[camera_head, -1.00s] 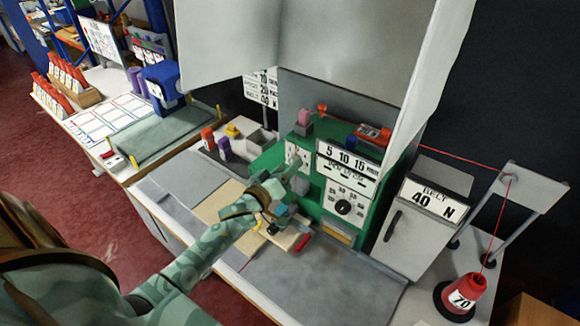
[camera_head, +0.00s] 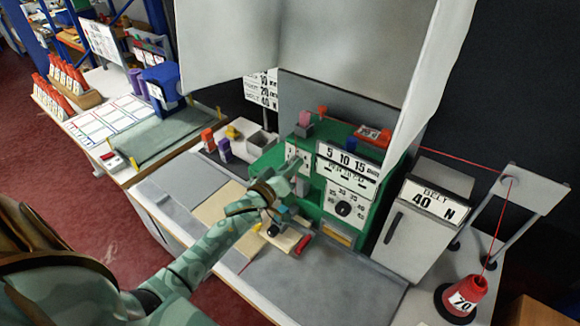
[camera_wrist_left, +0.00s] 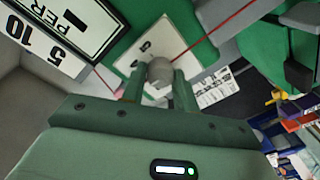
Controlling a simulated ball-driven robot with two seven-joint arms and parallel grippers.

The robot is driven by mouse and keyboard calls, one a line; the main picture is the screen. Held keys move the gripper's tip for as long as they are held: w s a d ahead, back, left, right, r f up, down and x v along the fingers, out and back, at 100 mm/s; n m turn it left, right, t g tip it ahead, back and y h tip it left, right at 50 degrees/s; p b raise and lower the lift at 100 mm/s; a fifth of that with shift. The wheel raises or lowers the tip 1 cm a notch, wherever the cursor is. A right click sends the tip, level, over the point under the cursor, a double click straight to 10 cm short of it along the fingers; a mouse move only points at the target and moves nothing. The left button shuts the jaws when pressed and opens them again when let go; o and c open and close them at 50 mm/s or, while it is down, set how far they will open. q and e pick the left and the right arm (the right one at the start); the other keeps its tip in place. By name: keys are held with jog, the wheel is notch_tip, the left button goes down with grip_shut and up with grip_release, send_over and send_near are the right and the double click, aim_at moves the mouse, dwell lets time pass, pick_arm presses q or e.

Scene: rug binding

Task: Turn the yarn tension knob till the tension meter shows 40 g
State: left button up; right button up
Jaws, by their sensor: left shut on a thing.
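My left gripper (camera_head: 291,167) is at the left front of the green machine (camera_head: 320,132), by a white dial plate (camera_head: 297,152). In the left wrist view the two fingers (camera_wrist_left: 159,80) are shut on a round grey knob (camera_wrist_left: 160,71), one finger on each side. The knob stands in front of the white plate (camera_wrist_left: 141,55), on which a 5 shows; the knob and fingers hide much of it. No display marked in grams is readable, so I cannot tell the tension value. My right gripper is not in view.
A panel marked 5 10 15 (camera_head: 348,162) and a black dial (camera_head: 343,208) lie right of my gripper. A grey box (camera_head: 418,230) reads BELT 40 N. A red thread runs over a stand (camera_head: 530,188) to a red cone (camera_head: 464,296).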

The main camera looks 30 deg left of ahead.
pick_arm(q)
jog(key=m, duration=1)
jog(key=m+h+b, duration=0.1)
jog(key=m, duration=0.9)
jog(key=shift+f+t, duration=0.2)
jog(key=shift+t, duration=0.1)
dwell(0.4)
jog(key=o, duration=1)
jog(key=shift+c, duration=0.2)
jog(key=shift+s, duration=0.1)
jog(key=s+a, duration=0.1)
jog(key=s, duration=1.5)
jog(key=shift+a+f, duration=0.25)
jog(key=shift+f, duration=0.15)
